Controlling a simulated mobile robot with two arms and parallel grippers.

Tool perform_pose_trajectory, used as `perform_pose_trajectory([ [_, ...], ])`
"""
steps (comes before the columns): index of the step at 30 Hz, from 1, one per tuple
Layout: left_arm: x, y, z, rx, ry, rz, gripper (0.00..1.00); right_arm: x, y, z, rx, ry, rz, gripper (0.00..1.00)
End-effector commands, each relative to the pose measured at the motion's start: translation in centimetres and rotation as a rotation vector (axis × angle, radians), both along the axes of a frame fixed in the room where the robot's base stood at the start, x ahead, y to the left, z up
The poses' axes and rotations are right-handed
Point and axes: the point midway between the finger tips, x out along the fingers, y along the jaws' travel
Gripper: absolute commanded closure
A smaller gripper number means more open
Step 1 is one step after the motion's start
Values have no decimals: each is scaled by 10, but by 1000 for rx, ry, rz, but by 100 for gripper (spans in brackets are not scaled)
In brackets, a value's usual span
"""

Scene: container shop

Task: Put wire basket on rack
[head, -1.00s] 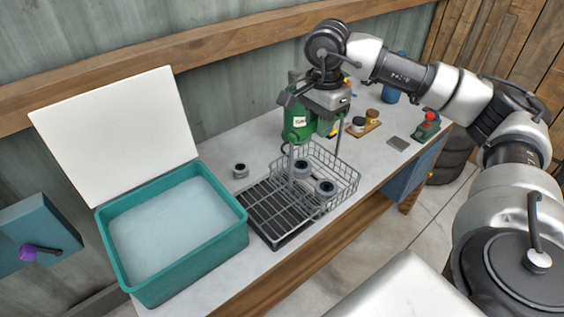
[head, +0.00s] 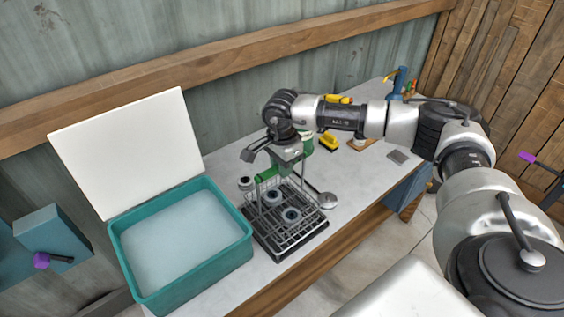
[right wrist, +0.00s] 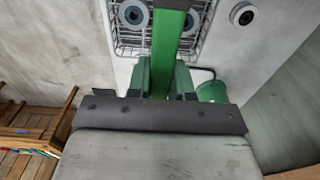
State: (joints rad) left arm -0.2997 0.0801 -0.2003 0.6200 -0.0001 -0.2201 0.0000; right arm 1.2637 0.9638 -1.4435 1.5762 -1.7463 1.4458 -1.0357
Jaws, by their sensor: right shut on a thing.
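The wire basket (head: 262,212) is a grey wire mesh basket with a green handle grip; it also shows in the right wrist view (right wrist: 130,48). Grey ring-shaped parts (head: 291,216) lie in it. My right gripper (head: 284,172) is shut on the green handle above the basket. The black slatted rack (head: 292,249) lies on the bench right beside the teal tub. The basket is over the rack, roughly lined up with it; I cannot tell whether it touches. My left gripper is not in view.
The teal tub (head: 187,290) with its white lid (head: 128,150) raised stands close at the left. A loose ring (head: 245,182) lies behind the rack. A green machine (head: 308,146) stands behind my gripper. A yellow tool (head: 328,142) and a grey plate (head: 398,156) lie farther right.

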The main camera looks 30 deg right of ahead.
Motion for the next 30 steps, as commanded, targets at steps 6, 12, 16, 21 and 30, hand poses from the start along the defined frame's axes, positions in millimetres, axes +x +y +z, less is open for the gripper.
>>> perform_pose_trajectory([
  [6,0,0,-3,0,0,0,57,0,0,-2,0,-2,0,100],
  [12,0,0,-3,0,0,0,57,0,0,-3,0,0,0,58],
  [16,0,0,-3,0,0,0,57,0,0,-3,0,0,0,54],
  [21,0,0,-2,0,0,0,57,0,0,-1,0,0,0,54],
  [30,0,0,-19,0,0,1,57,1,0,35,1,-6,0,54],
])
